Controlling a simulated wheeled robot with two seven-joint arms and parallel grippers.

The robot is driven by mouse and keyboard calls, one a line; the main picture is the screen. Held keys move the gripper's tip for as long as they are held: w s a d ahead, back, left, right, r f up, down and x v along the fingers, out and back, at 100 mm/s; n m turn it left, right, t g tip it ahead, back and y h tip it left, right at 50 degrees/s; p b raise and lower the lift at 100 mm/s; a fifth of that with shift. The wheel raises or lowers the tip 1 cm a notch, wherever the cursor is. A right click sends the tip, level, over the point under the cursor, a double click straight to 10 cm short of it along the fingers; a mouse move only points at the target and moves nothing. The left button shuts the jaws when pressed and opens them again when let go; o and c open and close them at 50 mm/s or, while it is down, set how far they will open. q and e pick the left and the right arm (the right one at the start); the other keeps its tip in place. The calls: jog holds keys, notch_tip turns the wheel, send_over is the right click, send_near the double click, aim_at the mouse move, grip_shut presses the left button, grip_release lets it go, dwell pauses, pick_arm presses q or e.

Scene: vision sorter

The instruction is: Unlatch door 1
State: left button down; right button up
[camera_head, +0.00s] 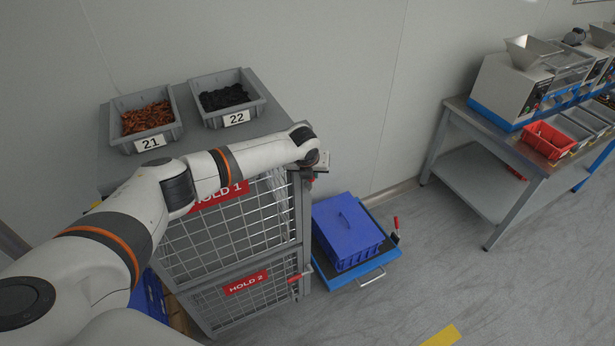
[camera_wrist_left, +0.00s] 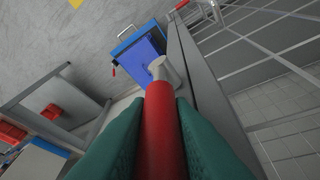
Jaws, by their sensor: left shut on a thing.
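Door 1 (camera_head: 215,235) is the upper wire-mesh door of the grey cage cabinet, with a red HOLD 1 sign (camera_head: 222,194) partly covered by my left arm. It looks closed. My left gripper (camera_head: 316,166) is at its upper right edge in the head view, where my wrist hides most of the latch. In the left wrist view, the teal fingers of my left gripper (camera_wrist_left: 160,140) are shut on a red latch handle (camera_wrist_left: 160,125), one on each side. The handle's grey metal pivot (camera_wrist_left: 162,70) shows beyond the fingertips. My right gripper is not in view.
Door 2 (camera_head: 240,305), below, has its own red latch handle (camera_head: 299,277). Bins 21 (camera_head: 123,148) and 22 (camera_head: 209,122) stand on the cabinet top. A blue lidded crate (camera_head: 345,230) sits on a blue cart (camera_head: 378,262) to the right. The floor in front is clear.

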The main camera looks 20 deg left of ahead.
pick_arm(q)
jog(key=shift+s+f, duration=0.2)
jog(key=shift+f, duration=0.1)
jog(key=c, duration=1.7)
grip_release()
jog(key=shift+c, duration=0.2)
jog(key=o, duration=0.4)
jog(key=shift+w, duration=0.15)
jog(key=shift+o, duration=0.2)
jog(key=shift+r, duration=0.1)
jog(key=b+v, duration=0.2)
jog(key=v, duration=1)
jog(key=shift+w+d, duration=0.1)
